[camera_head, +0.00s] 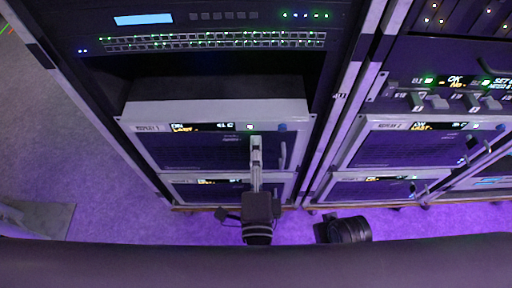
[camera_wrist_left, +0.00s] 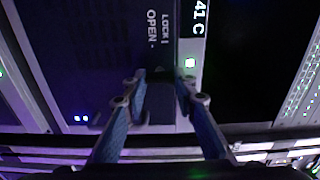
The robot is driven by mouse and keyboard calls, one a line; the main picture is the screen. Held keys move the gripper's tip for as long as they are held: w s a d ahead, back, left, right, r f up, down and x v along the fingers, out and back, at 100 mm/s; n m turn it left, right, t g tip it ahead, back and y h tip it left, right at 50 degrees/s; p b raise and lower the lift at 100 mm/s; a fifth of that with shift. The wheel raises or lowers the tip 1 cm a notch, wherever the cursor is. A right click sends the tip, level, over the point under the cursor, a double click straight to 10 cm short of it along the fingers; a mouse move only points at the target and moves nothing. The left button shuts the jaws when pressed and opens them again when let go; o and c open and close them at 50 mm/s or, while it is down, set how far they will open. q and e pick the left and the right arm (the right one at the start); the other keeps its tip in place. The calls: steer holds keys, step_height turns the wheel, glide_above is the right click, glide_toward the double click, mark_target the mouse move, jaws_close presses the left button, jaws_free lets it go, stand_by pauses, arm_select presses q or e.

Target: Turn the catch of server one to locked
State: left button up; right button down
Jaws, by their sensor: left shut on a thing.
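In the left wrist view my left gripper (camera_wrist_left: 160,98) is shut on a dark catch (camera_wrist_left: 160,117), with one finger on each side. The labels LOCK and OPEN (camera_wrist_left: 158,30) are printed beside it, turned sideways. The fingers partly hide the catch, and I cannot tell which way it points. A black part of my right arm (camera_head: 343,230) shows low; its fingers are hidden.
A second similar server (camera_head: 215,190) sits just below. A switch (camera_head: 215,40) with rows of green lights is above. The right rack holds similar servers (camera_head: 415,150) and units with levers (camera_head: 438,100).

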steer(key=shift+f, duration=0.35)
arm_select(q)
steer(key=o, duration=1.1)
steer(key=s, duration=1.2)
